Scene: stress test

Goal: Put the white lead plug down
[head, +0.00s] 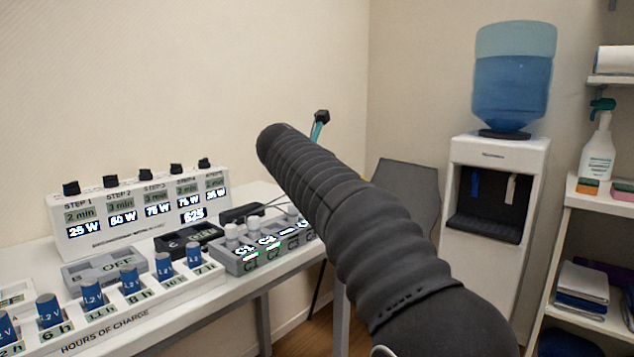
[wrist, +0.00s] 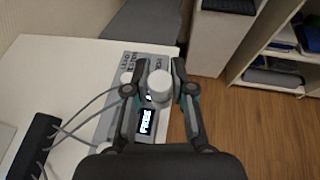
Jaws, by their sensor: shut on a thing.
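My gripper (wrist: 158,88) is shut on a white lead plug (wrist: 159,84), a round white piece between its two fingertips in the wrist view. The plug is over a grey lead station block (wrist: 151,62) at the table's end; I cannot tell whether it touches the block. A lit display (wrist: 146,121) below the plug seems to read "FREE". In the head view my arm hides the jaws and the held plug; white plugs (head: 231,231) show on the grey block (head: 234,262).
A black box (wrist: 40,145) with grey leads lies left of the block. Several blue cells (head: 129,278) stand in the charge rack (head: 150,312), and a step panel (head: 140,215) stands behind. A water cooler (head: 490,220) and shelves (head: 565,250) are at right.

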